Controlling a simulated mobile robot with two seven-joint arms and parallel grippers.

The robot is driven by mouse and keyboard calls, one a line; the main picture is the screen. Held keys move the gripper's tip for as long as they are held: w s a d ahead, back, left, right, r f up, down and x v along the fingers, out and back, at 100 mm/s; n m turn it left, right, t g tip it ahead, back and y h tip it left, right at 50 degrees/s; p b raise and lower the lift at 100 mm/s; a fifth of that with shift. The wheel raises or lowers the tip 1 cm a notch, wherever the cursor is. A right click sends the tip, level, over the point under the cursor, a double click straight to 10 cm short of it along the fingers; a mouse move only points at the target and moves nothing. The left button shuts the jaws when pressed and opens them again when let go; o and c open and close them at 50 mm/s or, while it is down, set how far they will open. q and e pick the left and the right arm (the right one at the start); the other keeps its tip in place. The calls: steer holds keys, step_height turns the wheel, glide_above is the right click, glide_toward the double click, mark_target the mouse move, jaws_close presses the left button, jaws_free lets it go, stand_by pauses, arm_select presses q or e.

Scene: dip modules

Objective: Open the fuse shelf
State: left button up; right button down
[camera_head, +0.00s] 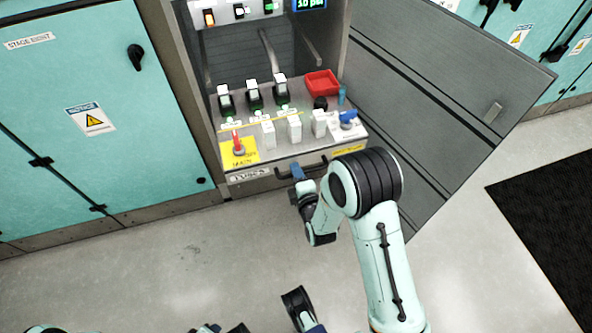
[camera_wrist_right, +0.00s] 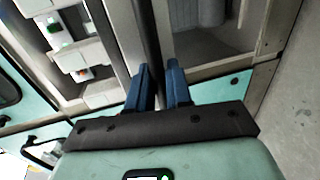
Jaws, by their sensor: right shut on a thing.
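The fuse shelf is a grey drawer (camera_head: 277,185) with a labelled front, low in the open cabinet, holding several black and white modules on top. Its dark bar handle (camera_head: 318,160) runs across the front. My right gripper (camera_head: 297,172) is at the left part of this handle. In the right wrist view the dark handle bar (camera_wrist_right: 148,35) runs between the two blue fingers of my right gripper (camera_wrist_right: 160,75), which are shut on it. How far the shelf is pulled out is hard to tell. My left gripper does not show clearly; only arm parts show at the bottom edge.
A grey cabinet door (camera_head: 430,100) stands open to the right of the shelf. Teal cabinets (camera_head: 80,130) line the left. A red tray (camera_head: 322,82) and a yellow note (camera_head: 238,152) are on the shelf. The floor (camera_head: 180,260) in front is clear, with a black mat (camera_head: 555,230) at right.

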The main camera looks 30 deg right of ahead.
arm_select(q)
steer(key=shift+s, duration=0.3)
arm_select(e)
steer(key=shift+s+a, duration=0.1)
steer(key=shift+s, duration=0.3)
steer(key=c, duration=1.2)
jaws_free()
steer(key=shift+c, duration=0.2)
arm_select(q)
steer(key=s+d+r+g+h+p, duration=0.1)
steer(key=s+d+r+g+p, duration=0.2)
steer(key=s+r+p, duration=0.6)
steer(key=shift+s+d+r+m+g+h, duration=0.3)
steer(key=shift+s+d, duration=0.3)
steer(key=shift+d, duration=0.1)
arm_select(e)
steer(key=v, duration=1.3)
steer(key=shift+s, duration=0.15)
